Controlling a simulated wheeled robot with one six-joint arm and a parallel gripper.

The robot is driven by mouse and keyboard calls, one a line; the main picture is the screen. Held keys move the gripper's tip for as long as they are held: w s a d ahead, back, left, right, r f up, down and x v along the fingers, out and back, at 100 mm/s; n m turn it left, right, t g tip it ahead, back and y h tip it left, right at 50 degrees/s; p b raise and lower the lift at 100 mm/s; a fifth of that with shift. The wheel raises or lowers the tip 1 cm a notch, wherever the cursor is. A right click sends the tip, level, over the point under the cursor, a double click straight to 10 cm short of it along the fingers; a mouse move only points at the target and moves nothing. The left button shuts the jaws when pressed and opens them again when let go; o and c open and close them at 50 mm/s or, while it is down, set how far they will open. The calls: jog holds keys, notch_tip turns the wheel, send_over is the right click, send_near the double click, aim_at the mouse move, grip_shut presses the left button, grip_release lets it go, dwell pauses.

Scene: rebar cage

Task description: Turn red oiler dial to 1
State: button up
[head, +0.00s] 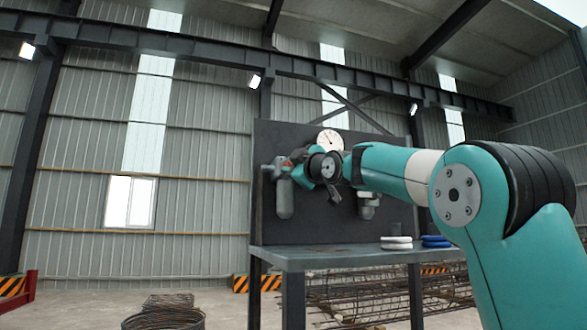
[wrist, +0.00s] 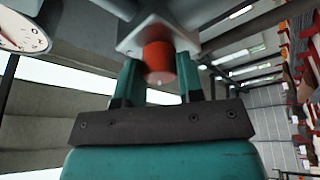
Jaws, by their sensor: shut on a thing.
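The red oiler dial (wrist: 158,60) is a short red cylinder in the upper middle of the wrist view. It stands out from a pale square block (wrist: 130,40). My gripper (wrist: 158,72) has one teal finger on each side of the dial and is shut on it. A small pale spot shows at the dial's near end; I cannot read any number or setting. In the head view my gripper (head: 302,166) is at the fittings on the dark upright panel (head: 385,140), and my wrist hides much of them.
A round white gauge (head: 330,141) sits above my wrist and also shows at the upper left of the wrist view (wrist: 20,32). Grey bowls hang at the left (head: 284,199) and right (head: 366,209). White rings (head: 396,243) and blue rings (head: 436,241) lie on the bench (head: 320,257).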

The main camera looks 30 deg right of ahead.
jog(key=shift+a+f+m+t+h+b, duration=0.15)
jog(key=shift+m+h+b, duration=0.45)
jog(key=shift+m, duration=0.6)
jog(key=shift+d+r+m+t+h+b, duration=0.1)
jog(key=shift+m+h+b, duration=0.15)
jog(key=shift+m+b, duration=0.75)
jog(key=shift+a+f+m+t+h+b, duration=0.15)
jog(key=shift+m+h+b, duration=0.35)
jog(key=shift+m, duration=0.9)
jog(key=shift+d+r, duration=0.1)
jog(key=o, duration=0.9)
